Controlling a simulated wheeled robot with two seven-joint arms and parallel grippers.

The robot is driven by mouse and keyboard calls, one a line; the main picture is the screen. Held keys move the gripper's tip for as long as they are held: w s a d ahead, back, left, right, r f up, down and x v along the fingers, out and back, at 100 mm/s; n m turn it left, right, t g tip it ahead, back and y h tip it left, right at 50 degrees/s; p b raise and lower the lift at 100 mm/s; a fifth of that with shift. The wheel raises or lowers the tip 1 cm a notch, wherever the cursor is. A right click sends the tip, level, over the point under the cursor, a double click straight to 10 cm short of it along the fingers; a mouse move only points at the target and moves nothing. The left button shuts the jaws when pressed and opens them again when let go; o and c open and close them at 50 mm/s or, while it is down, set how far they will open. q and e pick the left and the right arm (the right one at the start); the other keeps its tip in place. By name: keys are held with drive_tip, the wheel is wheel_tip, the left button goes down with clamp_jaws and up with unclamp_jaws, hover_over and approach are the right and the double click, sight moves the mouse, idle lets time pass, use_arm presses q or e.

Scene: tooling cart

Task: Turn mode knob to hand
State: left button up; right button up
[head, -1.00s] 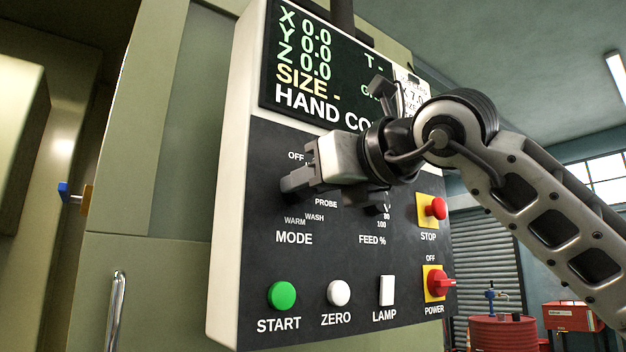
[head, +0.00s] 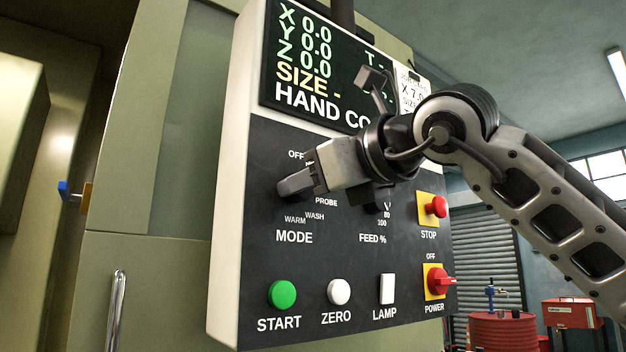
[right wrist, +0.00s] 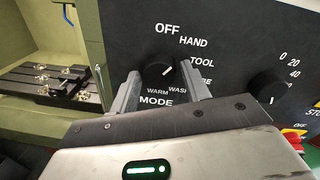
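The mode knob (right wrist: 155,66) is a round black dial with a white pointer mark on the dark panel, seen in the right wrist view. Its mark slants to the upper right, on the HAND and TOOL side; I cannot tell exactly which label it meets. My right gripper (right wrist: 157,80) is open, with one grey finger on each side of the knob and gaps visible. I cannot tell whether the fingertips reach around it or stop just in front. In the head view the right gripper (head: 302,174) covers the knob and part of its labels. My left gripper is not in view.
The feed knob (right wrist: 268,86) is to the right of the mode knob. Below are the green START button (head: 282,294), white ZERO button (head: 339,292) and LAMP switch (head: 387,290). The red STOP button (head: 436,207) and POWER switch (head: 439,282) are at the right.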

drive_tip(key=shift+o, duration=0.6)
drive_tip(key=shift+s, duration=0.1)
use_arm(q)
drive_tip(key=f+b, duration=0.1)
drive_tip(key=b, duration=0.2)
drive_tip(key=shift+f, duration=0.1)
use_arm(e)
drive_tip(key=v, duration=1.5)
drive_tip(key=shift+s+d, duration=0.3)
drive_tip(key=shift+w+f, duration=0.1)
